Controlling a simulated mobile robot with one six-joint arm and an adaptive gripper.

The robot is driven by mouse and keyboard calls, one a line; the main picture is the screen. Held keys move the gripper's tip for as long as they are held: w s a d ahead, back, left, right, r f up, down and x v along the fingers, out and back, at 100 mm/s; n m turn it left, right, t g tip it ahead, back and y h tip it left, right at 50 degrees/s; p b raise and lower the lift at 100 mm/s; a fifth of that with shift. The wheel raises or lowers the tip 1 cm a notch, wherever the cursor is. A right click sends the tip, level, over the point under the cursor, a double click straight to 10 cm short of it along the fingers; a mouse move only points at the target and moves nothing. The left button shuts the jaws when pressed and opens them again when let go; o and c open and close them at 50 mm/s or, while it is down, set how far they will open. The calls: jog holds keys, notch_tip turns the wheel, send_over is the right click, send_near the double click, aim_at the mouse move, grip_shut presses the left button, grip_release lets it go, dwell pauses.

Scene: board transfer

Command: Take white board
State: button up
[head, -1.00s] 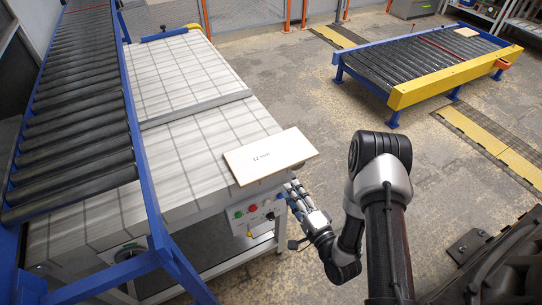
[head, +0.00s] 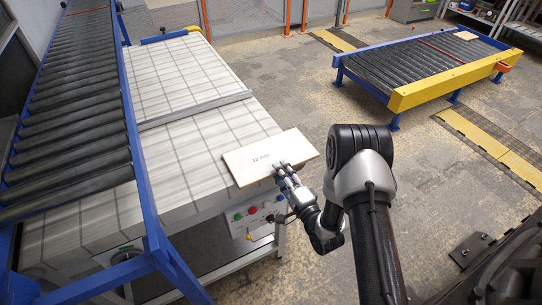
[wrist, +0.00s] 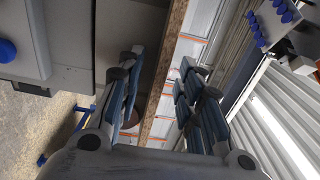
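In the wrist view, my gripper's fingers (wrist: 165,88) are spread, one side left and the other right. The board's brown edge (wrist: 167,62) runs between them, with gaps visible. The gripper is open; contact with the board cannot be made out.
A control panel with coloured buttons (head: 252,212) sits on the table's front, just below my gripper. A black roller conveyor with a blue frame (head: 140,165) runs along the left. Another roller conveyor with a yellow end (head: 440,88) stands back right, across open floor.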

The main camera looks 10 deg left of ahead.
grip_shut()
dwell(0.3)
jog(key=shift+r, duration=0.15)
notch_tip(320, 180, up, 26)
jog(key=p, duration=0.9)
